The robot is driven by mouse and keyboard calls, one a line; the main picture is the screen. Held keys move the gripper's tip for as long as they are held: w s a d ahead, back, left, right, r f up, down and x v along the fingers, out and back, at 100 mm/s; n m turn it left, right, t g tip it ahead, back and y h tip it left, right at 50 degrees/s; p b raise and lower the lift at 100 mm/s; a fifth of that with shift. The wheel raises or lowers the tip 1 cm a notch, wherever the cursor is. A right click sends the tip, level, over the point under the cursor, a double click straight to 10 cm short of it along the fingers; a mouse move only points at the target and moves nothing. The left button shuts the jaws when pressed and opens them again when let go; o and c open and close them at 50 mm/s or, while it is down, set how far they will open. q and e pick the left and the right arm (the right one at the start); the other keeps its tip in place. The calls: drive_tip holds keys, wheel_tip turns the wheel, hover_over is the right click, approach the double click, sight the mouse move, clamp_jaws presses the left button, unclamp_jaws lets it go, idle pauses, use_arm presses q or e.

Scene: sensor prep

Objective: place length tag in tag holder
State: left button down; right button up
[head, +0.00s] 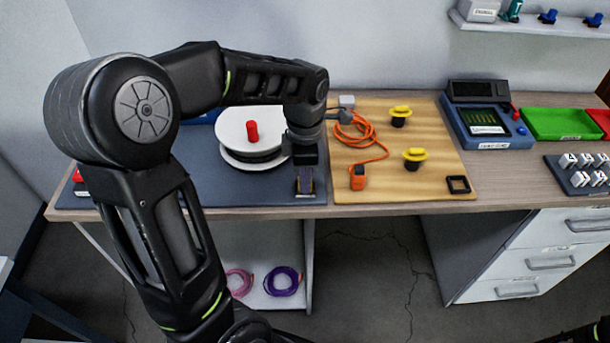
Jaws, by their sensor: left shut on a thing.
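My left gripper (305,182) points down over the right end of the dark mat, just right of the white spool. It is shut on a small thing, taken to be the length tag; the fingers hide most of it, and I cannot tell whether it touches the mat. A small black square frame (458,184), which looks like the tag holder, lies at the front right corner of the wooden board, well to the right of the gripper. My right gripper is not in view; only a bit of my right arm shows at the bottom right corner.
The white spool (235,134) with a red knob stands on the dark mat (240,193). The wooden board (400,185) bears an orange cable (362,150) and two yellow-topped pegs (414,155). A blue tester (488,128) and green tray (560,123) stand further right.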

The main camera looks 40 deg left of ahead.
use_arm(q)
drive_tip(key=shift+f, duration=0.1)
drive_tip(key=shift+f, duration=0.15)
drive_tip(key=c, duration=1.3)
unclamp_jaws()
drive_tip(key=shift+o, duration=0.2)
wheel_tip(320, 180, up, 12)
drive_tip(key=shift+r, duration=0.25)
